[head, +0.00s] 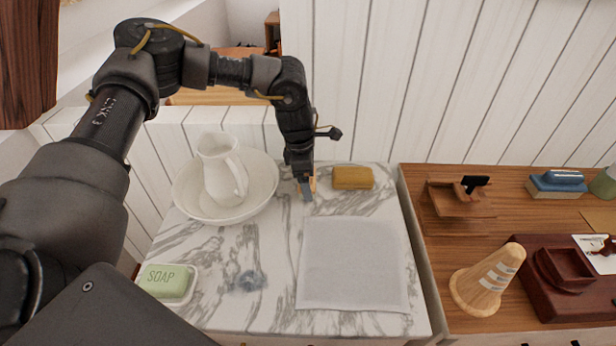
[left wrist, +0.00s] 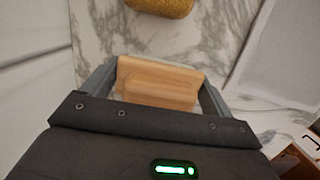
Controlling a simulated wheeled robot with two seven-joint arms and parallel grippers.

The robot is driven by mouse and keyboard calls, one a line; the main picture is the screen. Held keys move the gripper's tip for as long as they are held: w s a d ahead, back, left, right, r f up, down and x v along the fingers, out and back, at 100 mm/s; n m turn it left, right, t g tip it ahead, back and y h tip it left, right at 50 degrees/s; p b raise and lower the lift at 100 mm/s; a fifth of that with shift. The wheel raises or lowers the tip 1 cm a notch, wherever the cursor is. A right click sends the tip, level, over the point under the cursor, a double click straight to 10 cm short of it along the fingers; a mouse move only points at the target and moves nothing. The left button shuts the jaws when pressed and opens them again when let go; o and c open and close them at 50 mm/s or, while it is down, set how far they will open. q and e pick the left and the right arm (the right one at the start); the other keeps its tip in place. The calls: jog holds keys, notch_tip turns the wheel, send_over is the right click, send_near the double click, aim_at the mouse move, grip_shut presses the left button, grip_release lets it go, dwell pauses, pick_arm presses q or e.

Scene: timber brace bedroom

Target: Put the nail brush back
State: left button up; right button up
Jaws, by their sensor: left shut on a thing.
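My left gripper (head: 307,189) reaches down to the back of the marble top, between the white pitcher and the yellow-brown sponge. In the left wrist view the left gripper (left wrist: 158,88) is shut on a pale wooden nail brush (left wrist: 160,82), with a finger at each end. In the head view the brush is mostly hidden behind the fingers. I cannot tell whether the brush touches the marble. My right gripper is not in view.
The marble top (head: 215,290) bears a basin (head: 190,205) with a pitcher (head: 222,170), a sponge (head: 352,178), a grey cloth (head: 353,265) and green soap (head: 167,281) in a dish. A wooden desk (head: 440,255) with several items stands at right. Bare marble lies left of the cloth.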

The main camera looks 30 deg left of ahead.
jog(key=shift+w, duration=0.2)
pick_arm(q)
jog(key=shift+f, duration=0.1)
jog(key=o, duration=0.7)
jog(key=shift+o, duration=0.8)
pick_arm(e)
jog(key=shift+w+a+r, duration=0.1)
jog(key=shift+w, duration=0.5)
